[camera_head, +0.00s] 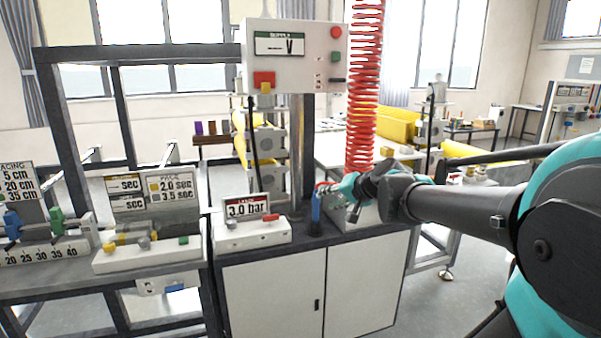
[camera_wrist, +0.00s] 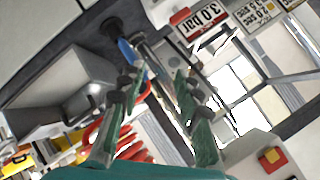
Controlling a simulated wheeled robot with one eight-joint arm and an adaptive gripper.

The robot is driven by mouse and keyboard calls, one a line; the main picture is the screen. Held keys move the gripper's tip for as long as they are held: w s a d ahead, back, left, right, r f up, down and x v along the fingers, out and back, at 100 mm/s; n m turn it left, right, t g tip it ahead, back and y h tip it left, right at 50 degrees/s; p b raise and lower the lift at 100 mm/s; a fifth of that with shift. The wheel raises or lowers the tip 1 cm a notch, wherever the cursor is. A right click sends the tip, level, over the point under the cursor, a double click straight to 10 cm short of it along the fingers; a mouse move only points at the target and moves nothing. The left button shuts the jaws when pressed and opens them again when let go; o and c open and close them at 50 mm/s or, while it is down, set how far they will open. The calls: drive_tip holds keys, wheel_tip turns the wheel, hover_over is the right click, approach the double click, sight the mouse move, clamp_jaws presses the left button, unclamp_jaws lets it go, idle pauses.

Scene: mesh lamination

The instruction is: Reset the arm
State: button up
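My gripper (camera_head: 334,190) is at the end of my arm, which reaches in from the right in the head view. It is above the right end of the grey-topped cabinet (camera_head: 318,292), beside the lower end of a red coiled hose (camera_head: 364,85). In the wrist view my gripper (camera_wrist: 160,74) has its two green fingers apart, with no object clearly held between them. A blue-handled item (camera_head: 315,208) stands upright on the cabinet just left of and below the fingers. It shows beyond the fingertips in the wrist view (camera_wrist: 126,51).
A white "3.0 bar" panel (camera_head: 250,232) sits left of the gripper. A control box (camera_head: 290,55) on a metal post rises behind it. Timer and spacing panels (camera_head: 150,255) stand further left. Yellow rolls (camera_head: 395,125) lie behind. Floor shows at the right.

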drive_tip(key=s+d+f+n+g+h, duration=0.2)
drive_tip(key=s+d+f, duration=0.3)
drive_tip(key=s+f, duration=0.5)
drive_tip(key=s+d+f+n+g+h, duration=0.2)
drive_tip(key=s+d+f+g+h, duration=0.1)
drive_tip(key=s+f, duration=0.8)
wheel_tip(320, 180, down, 4)
drive_tip(key=shift+d+f+h, duration=0.1)
drive_tip(key=shift+d+h, duration=0.6)
drive_tip(key=shift+d, duration=0.35)
drive_tip(key=shift+s, duration=0.1)
